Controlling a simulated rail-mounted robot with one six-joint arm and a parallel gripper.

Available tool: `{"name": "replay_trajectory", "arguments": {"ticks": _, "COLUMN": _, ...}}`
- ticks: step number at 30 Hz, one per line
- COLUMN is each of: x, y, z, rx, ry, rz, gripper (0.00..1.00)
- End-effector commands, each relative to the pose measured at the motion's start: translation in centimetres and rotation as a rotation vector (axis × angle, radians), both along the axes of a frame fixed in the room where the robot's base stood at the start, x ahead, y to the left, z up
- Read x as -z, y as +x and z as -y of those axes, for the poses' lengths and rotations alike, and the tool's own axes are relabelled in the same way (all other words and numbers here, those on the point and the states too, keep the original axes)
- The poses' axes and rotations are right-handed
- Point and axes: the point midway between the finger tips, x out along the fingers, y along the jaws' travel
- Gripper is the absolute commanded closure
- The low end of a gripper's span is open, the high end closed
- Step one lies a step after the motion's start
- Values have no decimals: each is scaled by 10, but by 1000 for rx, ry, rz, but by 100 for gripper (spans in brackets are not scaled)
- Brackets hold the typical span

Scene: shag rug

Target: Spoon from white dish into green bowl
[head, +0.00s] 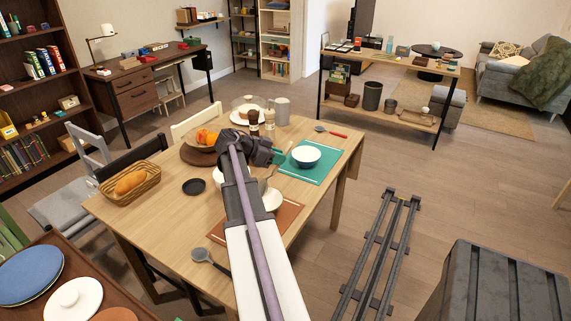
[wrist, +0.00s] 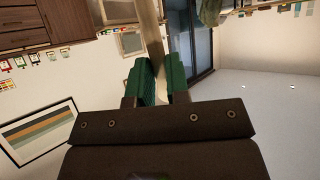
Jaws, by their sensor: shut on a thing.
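My gripper (wrist: 160,85) has green finger pads, closed on a thin pale thing between them. In the wrist view this looks like part of a spoon (wrist: 164,93), but most of it is hidden. In the head view my gripper (head: 278,154) is over the table, just left of a white bowl (head: 306,159) on a green mat. I see no bowl that is clearly green. A white dish (head: 217,175) shows partly beside my arm, which hides the rest; a white plate (head: 272,201) lies on the brown mat.
A small dark dish (head: 194,187) stands left of my arm.

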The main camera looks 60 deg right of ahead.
Motion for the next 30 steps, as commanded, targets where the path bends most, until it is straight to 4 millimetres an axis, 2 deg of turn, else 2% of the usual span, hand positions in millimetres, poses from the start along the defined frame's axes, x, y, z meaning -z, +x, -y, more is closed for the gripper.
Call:
{"name": "replay_trajectory", "arguments": {"ticks": 5, "x": -4, "y": 11, "z": -13, "rx": -2, "ry": -107, "rz": -84, "gripper": 100}}
{"name": "replay_trajectory", "arguments": {"ticks": 6, "x": -10, "y": 8, "z": -11, "rx": 2, "ry": -98, "rz": -78, "gripper": 100}}
{"name": "replay_trajectory", "arguments": {"ticks": 13, "x": 1, "y": -5, "z": 6, "rx": 4, "ry": 76, "rz": 62, "gripper": 100}}
{"name": "replay_trajectory", "arguments": {"ticks": 30, "x": 43, "y": -39, "z": 50, "rx": 4, "ry": 538, "rz": 429, "gripper": 100}}
